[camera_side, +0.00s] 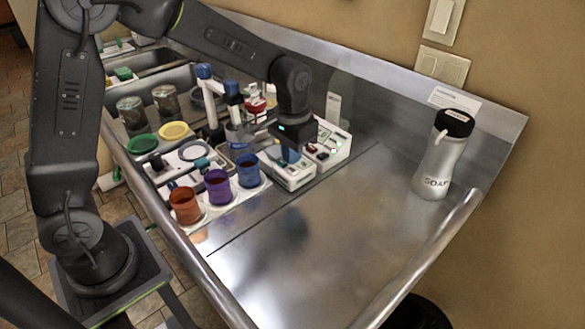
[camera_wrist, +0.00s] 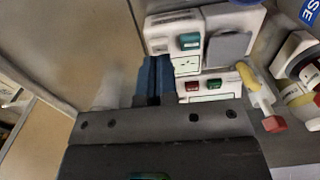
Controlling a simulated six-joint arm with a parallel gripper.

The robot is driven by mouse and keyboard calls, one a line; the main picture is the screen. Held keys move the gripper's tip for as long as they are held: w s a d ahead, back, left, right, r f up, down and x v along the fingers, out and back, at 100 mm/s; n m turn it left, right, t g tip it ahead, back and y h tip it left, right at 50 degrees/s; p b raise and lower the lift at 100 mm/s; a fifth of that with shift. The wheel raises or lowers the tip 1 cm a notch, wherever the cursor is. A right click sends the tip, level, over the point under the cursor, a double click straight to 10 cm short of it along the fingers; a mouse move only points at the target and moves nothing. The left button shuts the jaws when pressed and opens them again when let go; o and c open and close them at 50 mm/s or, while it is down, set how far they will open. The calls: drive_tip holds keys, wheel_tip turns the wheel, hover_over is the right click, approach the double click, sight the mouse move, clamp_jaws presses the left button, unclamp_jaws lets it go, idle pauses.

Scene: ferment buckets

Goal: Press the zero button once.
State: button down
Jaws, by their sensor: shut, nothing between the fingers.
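My gripper (camera_side: 290,154) is shut and empty, with its blue fingers pointing down over the white devices near the middle of the side view. In the wrist view its fingertips (camera_wrist: 153,62) lie at the left edge of a white device. That device (camera_wrist: 160,33) has a teal button (camera_wrist: 189,40) and a grey square plate (camera_wrist: 228,47). A white panel nearer my gripper carries a dark red button (camera_wrist: 193,86) and a green button (camera_wrist: 213,84). The labels are too small to read, so I cannot tell which is the zero button. Whether my fingertips touch anything is unclear.
Orange (camera_side: 185,206), purple (camera_side: 218,187) and blue (camera_side: 247,170) cups stand in a white tray to the left. A soap bottle (camera_side: 438,160) stands at the right. Jars (camera_side: 166,100) and lids are behind the cups. The steel counter (camera_side: 310,255) in front is clear.

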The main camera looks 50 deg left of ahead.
sight(290, 170)
drive_tip(key=shift+f, duration=1.4)
drive_tip(key=shift+r, duration=3.05)
drive_tip(key=shift+s+r, duration=0.25)
drive_tip(key=shift+r, duration=0.1)
drive_tip(key=s+a+r+t, duration=0.1)
drive_tip(key=s+r, duration=0.3)
drive_tip(key=s, duration=0.5)
drive_tip(key=s+a+r+t, duration=0.1)
drive_tip(key=s+r+t, duration=0.3)
drive_tip(key=s, duration=0.6)
drive_tip(key=shift+s+r, duration=0.15)
drive_tip(key=shift+s, duration=0.1)
